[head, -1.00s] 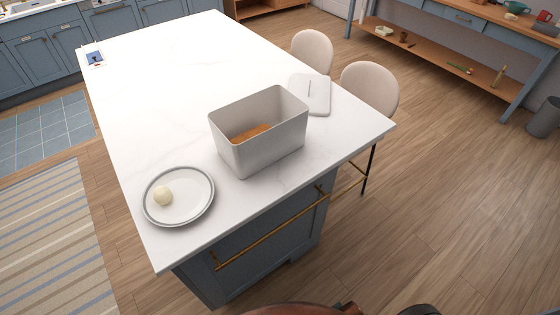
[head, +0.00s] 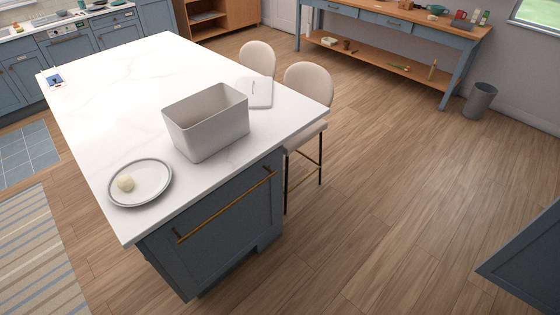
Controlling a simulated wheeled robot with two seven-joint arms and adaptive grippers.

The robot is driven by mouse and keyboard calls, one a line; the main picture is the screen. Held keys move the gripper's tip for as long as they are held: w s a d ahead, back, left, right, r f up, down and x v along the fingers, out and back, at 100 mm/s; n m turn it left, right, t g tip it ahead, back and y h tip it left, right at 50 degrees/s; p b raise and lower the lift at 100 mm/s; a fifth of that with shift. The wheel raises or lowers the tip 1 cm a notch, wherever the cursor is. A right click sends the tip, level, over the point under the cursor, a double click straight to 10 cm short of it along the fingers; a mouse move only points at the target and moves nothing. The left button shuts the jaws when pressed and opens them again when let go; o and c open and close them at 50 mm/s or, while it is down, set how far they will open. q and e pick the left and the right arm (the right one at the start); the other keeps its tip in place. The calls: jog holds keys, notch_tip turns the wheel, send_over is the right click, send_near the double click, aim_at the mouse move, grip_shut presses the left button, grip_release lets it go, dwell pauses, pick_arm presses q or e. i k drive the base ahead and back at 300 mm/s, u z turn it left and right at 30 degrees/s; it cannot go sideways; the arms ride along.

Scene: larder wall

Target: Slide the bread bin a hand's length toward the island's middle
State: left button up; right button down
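The bread bin (head: 208,128) is a light grey, open-topped box. It stands upright on the white island top (head: 120,85), near the island's close end. Its inside is only partly visible and its floor is hidden by the near wall. A flat whitish lid-like panel (head: 256,93) lies on the island behind and to the right of the bin, by the stools. A grey-rimmed plate (head: 141,184) with a pale round item (head: 125,183) sits to the left of the bin. Neither of my grippers shows in the head view.
Two beige stools, one nearer (head: 308,84) and one farther (head: 257,59), stand along the island's right side. A brass rail (head: 225,207) runs across the island's near end. A blue cabinet corner (head: 525,262) juts in at lower right. The wooden floor between is clear.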

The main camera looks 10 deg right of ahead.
aim_at(200, 125)
jog(key=z, duration=0.35)
jog(key=k, duration=0.25)
jog(key=u, duration=1.25)
jog(key=i, duration=1.3)
jog(key=z, duration=0.7)
jog(key=i, duration=0.55)
jog(key=z, duration=0.65)
